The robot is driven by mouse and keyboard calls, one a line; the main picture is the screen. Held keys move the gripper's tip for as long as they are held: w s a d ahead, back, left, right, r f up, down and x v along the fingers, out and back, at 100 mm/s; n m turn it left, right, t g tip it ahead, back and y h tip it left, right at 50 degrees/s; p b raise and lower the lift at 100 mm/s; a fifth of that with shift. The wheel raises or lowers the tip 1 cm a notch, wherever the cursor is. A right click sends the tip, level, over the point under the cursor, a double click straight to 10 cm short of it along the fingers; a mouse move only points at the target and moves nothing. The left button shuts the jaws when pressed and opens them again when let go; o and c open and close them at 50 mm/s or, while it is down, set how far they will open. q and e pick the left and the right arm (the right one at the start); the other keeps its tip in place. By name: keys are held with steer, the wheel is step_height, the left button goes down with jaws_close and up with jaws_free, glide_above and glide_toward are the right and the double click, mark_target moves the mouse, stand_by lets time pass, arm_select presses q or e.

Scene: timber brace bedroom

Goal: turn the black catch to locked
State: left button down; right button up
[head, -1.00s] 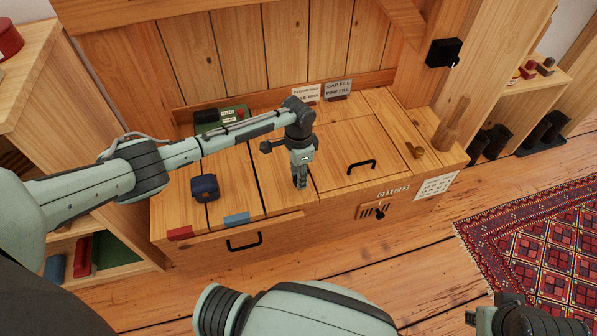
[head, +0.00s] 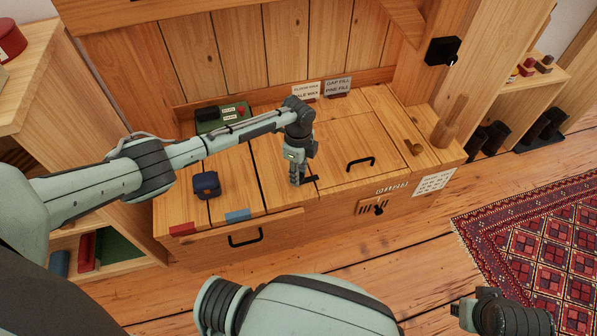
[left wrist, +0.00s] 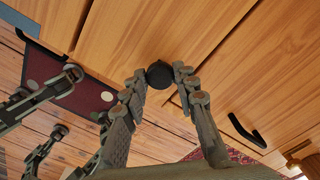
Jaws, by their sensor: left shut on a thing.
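My left gripper (head: 297,181) points down at the wooden bench top, left of the lid with the black handle. In the left wrist view, my left gripper (left wrist: 165,80) is shut on a round black piece, the black catch (left wrist: 159,73), with a finger on each side. In the head view only a small dark end of the catch (head: 311,178) shows right of the fingertips; the rest is hidden. I cannot tell which setting it stands at. My right gripper (head: 467,313) is at the bottom right, away from the bench; its jaws are unclear.
A lid with a black handle (head: 361,162) lies right of the gripper. A dark blue box (head: 206,185) and a green case (head: 221,117) stand on the left. A black knob (head: 379,208) is on the bench front, and a black box (head: 443,51) on the post.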

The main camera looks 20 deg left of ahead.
arm_select(q)
steer(key=shift+d+m, duration=0.1)
steer(key=shift+m, duration=0.3)
steer(key=c, duration=1.2)
jaws_free()
step_height(320, 180, up, 12)
steer(key=shift+s, duration=0.1)
